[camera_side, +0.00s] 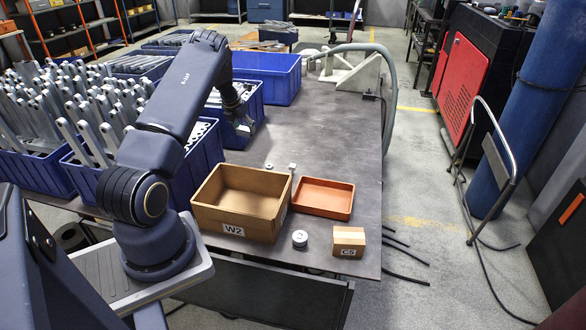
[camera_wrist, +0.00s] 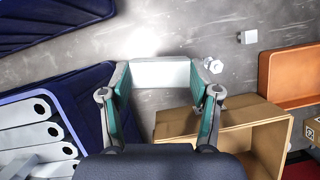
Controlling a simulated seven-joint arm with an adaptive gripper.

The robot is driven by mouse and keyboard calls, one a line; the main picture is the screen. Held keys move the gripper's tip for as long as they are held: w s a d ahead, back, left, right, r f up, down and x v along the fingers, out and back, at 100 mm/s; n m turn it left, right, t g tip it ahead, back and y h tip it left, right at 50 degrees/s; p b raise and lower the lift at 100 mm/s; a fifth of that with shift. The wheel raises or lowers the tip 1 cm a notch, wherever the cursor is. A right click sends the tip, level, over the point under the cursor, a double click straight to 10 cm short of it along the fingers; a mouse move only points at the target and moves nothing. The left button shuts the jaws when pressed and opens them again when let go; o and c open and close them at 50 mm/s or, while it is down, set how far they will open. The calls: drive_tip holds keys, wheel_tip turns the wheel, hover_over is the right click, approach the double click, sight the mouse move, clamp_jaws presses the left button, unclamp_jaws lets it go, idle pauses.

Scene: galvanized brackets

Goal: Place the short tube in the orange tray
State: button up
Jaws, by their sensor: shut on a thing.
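The short tube, a pale silver piece (camera_wrist: 160,74), lies crosswise between my fingertips in the wrist view. My gripper (camera_wrist: 160,88) is shut on it, with one green-padded finger at each end. In the side view my gripper (camera_side: 240,118) is beside a blue bin, left of and behind the orange tray; the tube cannot be made out there. The orange tray (camera_side: 323,197) lies on the table, looks empty, and is right of the cardboard box. It also shows at the right edge of the wrist view (camera_wrist: 287,78), apart from the gripper.
An open cardboard box marked W2 (camera_side: 233,214) stands left of the tray. A bolt (camera_side: 269,166), a small block (camera_side: 292,167), a round disc (camera_side: 299,239) and a closed C5 box (camera_side: 348,240) are nearby. Blue bins (camera_side: 268,72) hold metal parts.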

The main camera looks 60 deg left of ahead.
wheel_tip(320, 180, up, 4)
drive_tip(key=shift+f, duration=0.25)
drive_tip(key=d+m+h, duration=0.6)
drive_tip(key=d+m, duration=1)
drive_tip(key=d, duration=1.9)
hover_over(327, 201)
drive_tip(key=s+a, duration=0.1)
drive_tip(key=s, duration=0.1)
drive_tip(key=f, duration=1.5)
drive_tip(key=shift+w+a, duration=0.1)
drive_tip(key=shift+w, duration=0.15)
drive_tip(key=shift+w+f, duration=0.15)
drive_tip(key=shift+f, duration=1.45)
